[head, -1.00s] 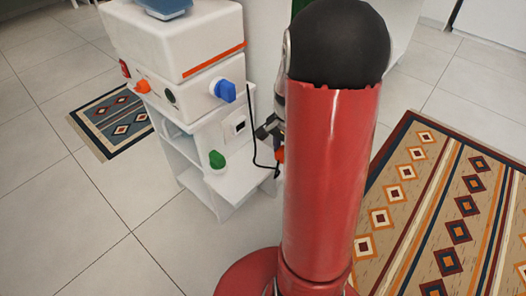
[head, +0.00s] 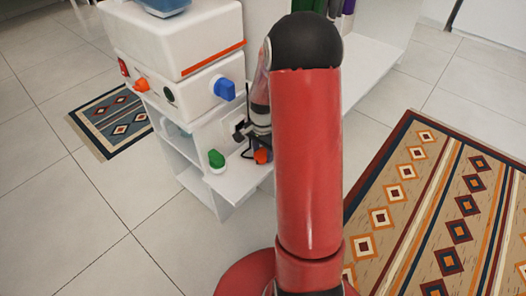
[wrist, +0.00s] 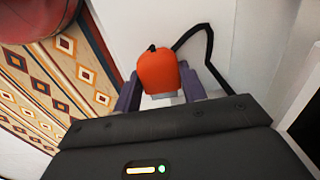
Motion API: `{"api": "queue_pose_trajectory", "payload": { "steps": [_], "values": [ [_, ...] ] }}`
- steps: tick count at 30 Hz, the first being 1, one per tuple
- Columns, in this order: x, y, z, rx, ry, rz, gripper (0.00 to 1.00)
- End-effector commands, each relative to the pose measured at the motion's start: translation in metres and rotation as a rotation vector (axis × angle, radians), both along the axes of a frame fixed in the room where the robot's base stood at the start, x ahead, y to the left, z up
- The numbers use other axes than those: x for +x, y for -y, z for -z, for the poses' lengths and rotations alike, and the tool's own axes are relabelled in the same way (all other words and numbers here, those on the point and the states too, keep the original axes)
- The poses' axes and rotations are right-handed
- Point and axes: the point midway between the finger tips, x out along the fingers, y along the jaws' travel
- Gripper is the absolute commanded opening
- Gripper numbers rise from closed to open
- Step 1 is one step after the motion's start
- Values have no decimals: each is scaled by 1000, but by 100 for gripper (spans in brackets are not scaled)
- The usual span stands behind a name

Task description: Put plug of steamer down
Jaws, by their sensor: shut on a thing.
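The orange plug (wrist: 157,72) is held between the two fingers of my gripper (wrist: 161,90) in the wrist view. A black cord (wrist: 184,40) runs beside it along a white surface. In the head view the orange plug (head: 262,156) shows low at my gripper (head: 248,133), just over the white shelf (head: 232,184). My arm hides part of the shelf's right side. I cannot tell whether the plug touches the shelf.
A green plug (head: 216,158) is at the shelf's left front. A blue plug (head: 225,89) and an orange one (head: 141,85) stick out of the white box above. A patterned rug (head: 440,210) lies right; a small rug (head: 112,122) lies left.

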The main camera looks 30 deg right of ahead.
Motion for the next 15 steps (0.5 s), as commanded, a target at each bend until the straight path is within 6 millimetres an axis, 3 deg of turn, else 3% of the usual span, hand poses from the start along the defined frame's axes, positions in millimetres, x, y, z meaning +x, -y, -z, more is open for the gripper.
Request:
{"api": "queue_pose_trajectory", "payload": {
  "steps": [10,11,15],
  "values": [
    [0,0,4,-1,0,0,15],
    [0,0,3,-1,0,0,44],
    [0,0,3,-1,0,0,62]
  ]
}}
